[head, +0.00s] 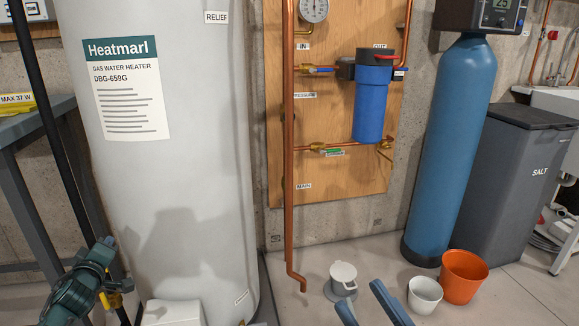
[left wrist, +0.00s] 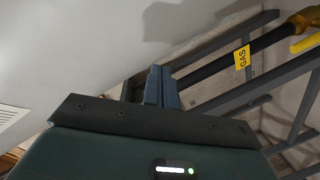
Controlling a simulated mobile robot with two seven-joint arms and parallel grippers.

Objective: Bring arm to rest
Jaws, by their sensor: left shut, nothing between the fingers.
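My left gripper (left wrist: 161,87) is shut and empty in the left wrist view, its two blue-grey fingers side by side. The white water heater (left wrist: 75,45) fills the left of that view. A black gas pipe (left wrist: 218,58) and grey bench frame lie beyond the fingertips. I cannot make out the left fingers clearly in the head view. My right gripper (head: 362,292) shows at the bottom middle of the head view, its two blue-grey fingers apart with floor between them. It looks empty. The rest of my right arm is out of frame.
The heater (head: 190,150) stands left of a pipe board (head: 340,180) with a copper pipe (head: 289,150). A bench (head: 35,120) is at left.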

